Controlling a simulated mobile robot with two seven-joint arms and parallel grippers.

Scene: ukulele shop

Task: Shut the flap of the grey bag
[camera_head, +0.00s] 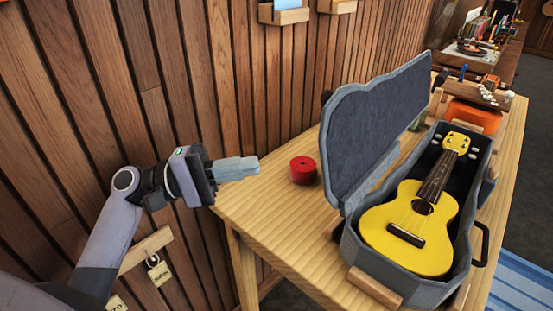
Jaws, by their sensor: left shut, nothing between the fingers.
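The grey bag (352,249) is a ukulele case lying on the wooden table, with a yellow ukulele (408,222) inside. Its flap (355,137) stands open and upright along the case's left side, with its dark inner lining showing. My left gripper (256,167) is shut and empty. It is above the table's left end, to the left of the flap and apart from it. My right gripper is not in view.
A red roll (303,170) sits on the table (275,225) between my left gripper and the flap. A plank wall (215,75) runs along the left. An orange item (473,116) and small tools lie behind the case. A blue striped rug (518,285) is on the floor at right.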

